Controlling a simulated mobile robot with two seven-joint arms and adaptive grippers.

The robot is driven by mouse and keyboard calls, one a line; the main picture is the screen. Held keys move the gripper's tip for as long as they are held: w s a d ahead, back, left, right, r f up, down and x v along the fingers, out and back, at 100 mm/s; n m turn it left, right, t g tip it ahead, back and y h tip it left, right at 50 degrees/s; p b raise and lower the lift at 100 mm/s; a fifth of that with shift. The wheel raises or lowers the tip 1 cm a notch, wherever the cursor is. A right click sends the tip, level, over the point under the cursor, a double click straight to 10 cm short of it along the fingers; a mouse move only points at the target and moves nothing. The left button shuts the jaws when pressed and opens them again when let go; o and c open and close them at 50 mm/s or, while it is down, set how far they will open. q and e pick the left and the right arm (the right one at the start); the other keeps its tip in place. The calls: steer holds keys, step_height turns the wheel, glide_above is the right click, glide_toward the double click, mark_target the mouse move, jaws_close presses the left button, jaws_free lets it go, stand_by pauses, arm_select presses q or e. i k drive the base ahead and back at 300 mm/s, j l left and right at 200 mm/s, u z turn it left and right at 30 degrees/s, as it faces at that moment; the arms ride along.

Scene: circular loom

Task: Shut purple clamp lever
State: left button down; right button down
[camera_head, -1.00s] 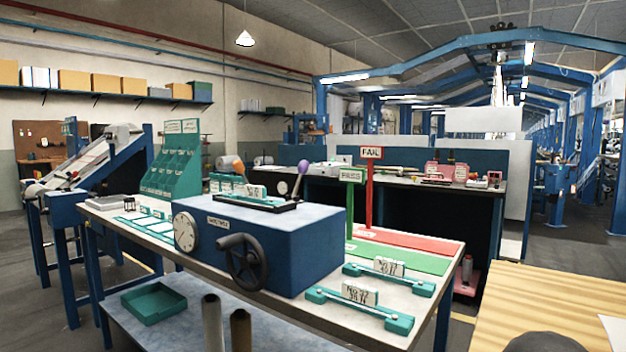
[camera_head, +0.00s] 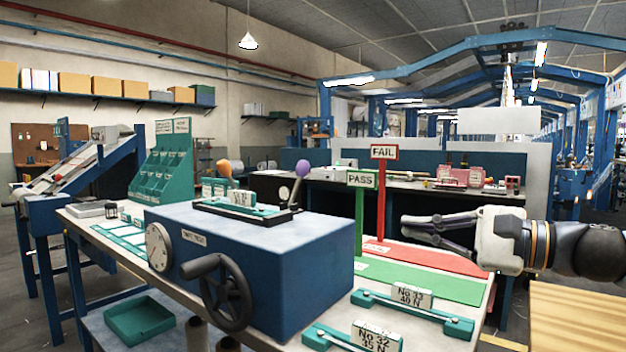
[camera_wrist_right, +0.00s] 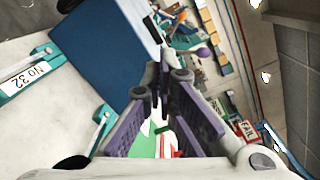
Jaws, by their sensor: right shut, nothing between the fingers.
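The purple clamp lever (camera_head: 300,171) stands raised and slightly tilted at the right end of the clamp fixture on top of the blue tester box (camera_head: 290,262). In the right wrist view its purple knob (camera_wrist_right: 203,53) shows beyond the box, past my fingertips. An orange lever (camera_head: 224,168) stands at the fixture's left end, with a labelled teal piece (camera_head: 240,200) between the two. My right gripper (camera_head: 404,229) is shut and empty, pointing left over the right part of the bench, to the right of the box and apart from the lever. My left gripper is out of view.
Green PASS (camera_head: 361,180) and red FAIL (camera_head: 384,153) signs stand between the box and my right gripper. Labelled teal pieces lie at the bench's front right. A black handwheel (camera_head: 228,292) juts from the box front. A green tray (camera_head: 139,320) sits lower left.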

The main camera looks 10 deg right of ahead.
mark_target(303, 170)
steer(key=i, duration=0.95)
